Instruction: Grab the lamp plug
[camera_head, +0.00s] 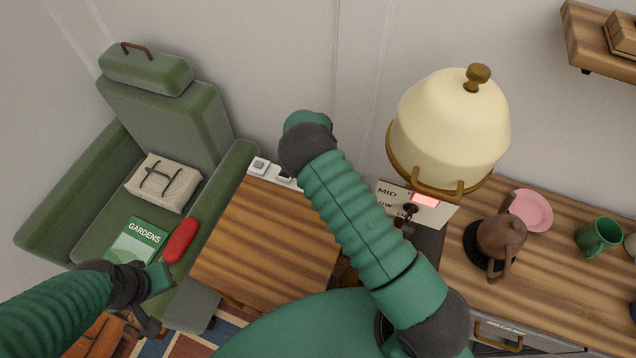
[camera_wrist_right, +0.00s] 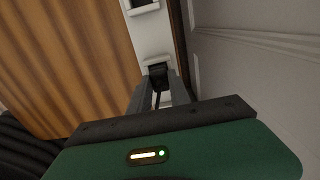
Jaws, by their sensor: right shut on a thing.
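The black plug (camera_wrist_right: 157,72) shows in the right wrist view, at the lower socket of a white power strip (camera_wrist_right: 150,35). A dark cord runs from it toward me. My right gripper (camera_wrist_right: 160,98) is shut on the plug, with one finger on each side. In the head view the power strip (camera_head: 258,165) lies along the back of the wooden table; my right arm hides its right part, the plug and the right gripper. A cream dome-shaped lamp (camera_head: 450,125) with a brass knob stands to the right. My left gripper (camera_head: 152,318) is low on the left; its opening is unclear.
A green armchair (camera_head: 165,115) holds a tied bundle (camera_head: 163,183), a gardens book (camera_head: 137,240) and a red roll (camera_head: 181,240). The wooden tabletop (camera_head: 265,240) is clear. On the right counter (camera_head: 560,265) are a brown kettle (camera_head: 501,237), pink plate (camera_head: 531,210) and green mug (camera_head: 598,236).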

